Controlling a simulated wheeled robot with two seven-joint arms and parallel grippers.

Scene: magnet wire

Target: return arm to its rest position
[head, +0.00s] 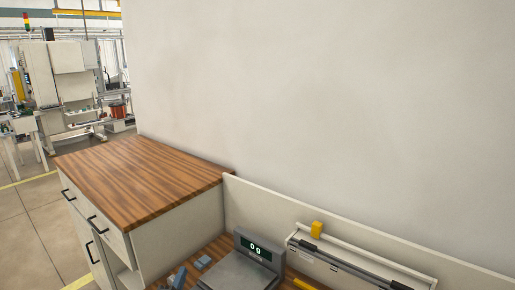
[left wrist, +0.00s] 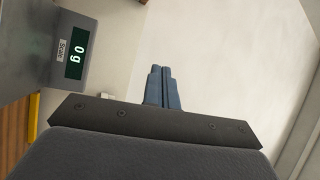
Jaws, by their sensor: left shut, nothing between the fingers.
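My left gripper (head: 178,279) shows only as blue-grey fingertips at the bottom edge of the head view, left of the scale. In the left wrist view its two blue fingers (left wrist: 165,75) are pressed together with nothing between them. The rest of my left arm is out of the head view. My right gripper is in neither view. The scale (head: 256,262) stands on the wooden worktop and reads 0 g. It also shows at the upper left of the left wrist view (left wrist: 72,60), apart from the fingers.
A taller white cabinet with a wooden top (head: 145,178) stands at the left; its top is bare. A small blue-grey piece (head: 203,262) shows left of the scale.

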